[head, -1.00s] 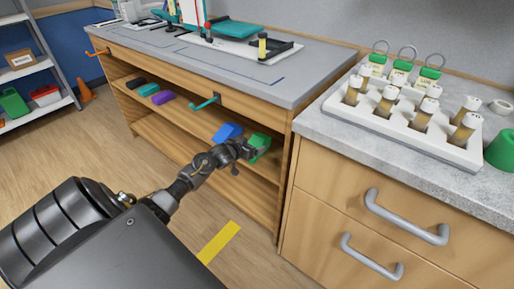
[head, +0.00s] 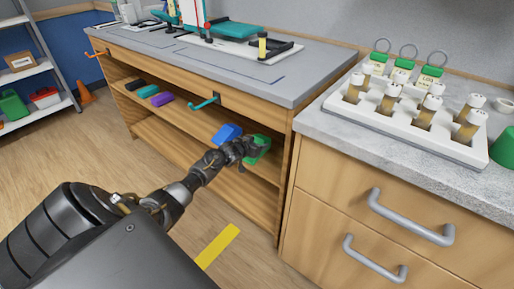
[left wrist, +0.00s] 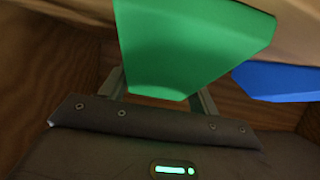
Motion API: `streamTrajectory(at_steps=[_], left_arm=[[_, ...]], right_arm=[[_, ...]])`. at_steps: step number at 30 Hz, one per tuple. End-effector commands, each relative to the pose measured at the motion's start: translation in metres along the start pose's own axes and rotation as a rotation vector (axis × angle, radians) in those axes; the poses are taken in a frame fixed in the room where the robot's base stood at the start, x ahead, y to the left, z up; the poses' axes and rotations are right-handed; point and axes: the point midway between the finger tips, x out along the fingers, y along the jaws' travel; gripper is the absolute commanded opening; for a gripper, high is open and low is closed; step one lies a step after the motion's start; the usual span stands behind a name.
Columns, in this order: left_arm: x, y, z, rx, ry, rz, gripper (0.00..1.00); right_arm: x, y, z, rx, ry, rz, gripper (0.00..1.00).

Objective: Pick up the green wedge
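The green wedge (head: 260,144) sits on the upper shelf under the grey-topped bench, near its right end. In the left wrist view the green wedge (left wrist: 185,45) is large and close, with its narrow end toward my gripper. My left gripper (head: 248,149) is at the wedge. In the left wrist view its two fingers (left wrist: 160,92) show apart, one at each side of the wedge's lower end, partly hidden behind it. They look open; I cannot see firm contact. My right gripper is not in view.
A blue block (head: 227,134) lies just left of the wedge, and it shows at right in the left wrist view (left wrist: 280,82). Purple (head: 162,98), teal (head: 148,90) and black blocks lie farther left. The bench edge is above; a wooden side panel (head: 287,160) stands at right.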

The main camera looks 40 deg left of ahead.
Motion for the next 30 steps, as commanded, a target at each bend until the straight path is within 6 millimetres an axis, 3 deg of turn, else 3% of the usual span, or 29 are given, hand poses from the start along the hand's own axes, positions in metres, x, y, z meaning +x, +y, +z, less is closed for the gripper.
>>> streamTrajectory(at_steps=[4,13,16,20,27,30], left_arm=[[0.000,0.000,0.000,0.000,0.000,0.000,0.39],[-0.002,0.000,-0.004,0.000,0.001,0.000,0.39],[-0.005,0.000,-0.013,0.000,0.003,0.000,0.39],[-0.015,-0.001,-0.036,0.000,0.004,0.000,0.39],[-0.081,-0.007,-0.068,0.004,0.002,0.001,0.39],[-0.108,-0.009,-0.067,0.004,-0.003,0.001,0.39]], right_arm=[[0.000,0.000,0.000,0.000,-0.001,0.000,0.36],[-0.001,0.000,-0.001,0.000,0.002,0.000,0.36],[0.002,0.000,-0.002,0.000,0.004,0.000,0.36],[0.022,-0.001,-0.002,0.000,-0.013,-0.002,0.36],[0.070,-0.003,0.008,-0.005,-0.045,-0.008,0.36],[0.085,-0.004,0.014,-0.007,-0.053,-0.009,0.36]])
